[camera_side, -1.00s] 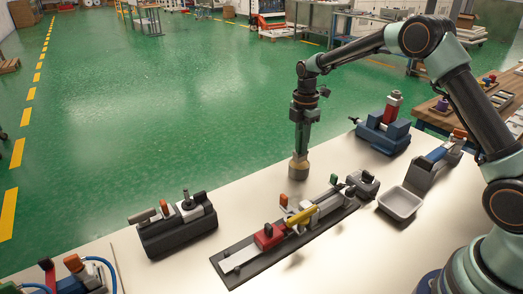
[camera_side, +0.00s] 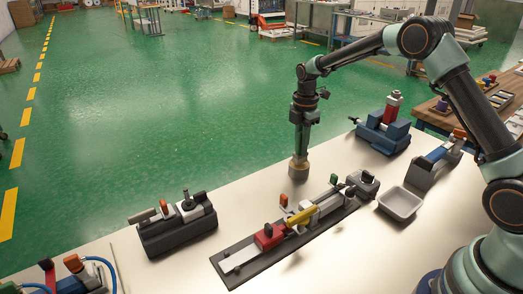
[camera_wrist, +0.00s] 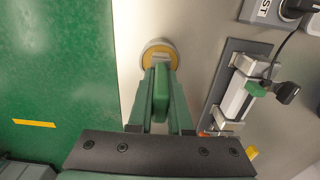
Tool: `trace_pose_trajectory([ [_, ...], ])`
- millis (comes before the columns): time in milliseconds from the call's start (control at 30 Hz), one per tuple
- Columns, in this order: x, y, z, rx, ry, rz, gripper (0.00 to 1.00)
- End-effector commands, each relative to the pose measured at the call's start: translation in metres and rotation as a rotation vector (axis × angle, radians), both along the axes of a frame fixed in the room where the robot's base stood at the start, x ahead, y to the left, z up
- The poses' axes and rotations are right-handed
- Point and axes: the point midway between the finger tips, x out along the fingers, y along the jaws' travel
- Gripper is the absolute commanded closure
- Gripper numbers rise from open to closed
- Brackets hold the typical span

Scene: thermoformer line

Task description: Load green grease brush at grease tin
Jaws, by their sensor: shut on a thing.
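The green grease brush (camera_wrist: 160,95) is held upright between the two fingers of my gripper (camera_wrist: 160,72) in the wrist view. The round grease tin (camera_wrist: 146,51), grey-rimmed with a yellow-tan inside, is directly beyond the brush tip. In the side view my gripper (camera_side: 300,152) points straight down over the tin (camera_side: 299,172), near the table's far edge. The brush's lower end overlaps the tin opening in the wrist view. The fingers hide much of the brush in the side view, and I cannot tell how deep its tip sits.
A dark rail fixture (camera_side: 234,276) with red, yellow and grey parts lies in front of the tin. A grey tray (camera_side: 401,204) and a blue machine (camera_side: 384,136) stand to the right. A dark fixture (camera_side: 178,232) is to the left. Bare table surrounds the tin.

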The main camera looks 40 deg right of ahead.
Motion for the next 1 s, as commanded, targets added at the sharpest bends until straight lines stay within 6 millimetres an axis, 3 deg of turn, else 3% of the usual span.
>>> trace_pose_trajectory([
  [1000, 0.0001, 0.0000, -0.0090, 0.000, 0.000, 0.000, 1.00],
])
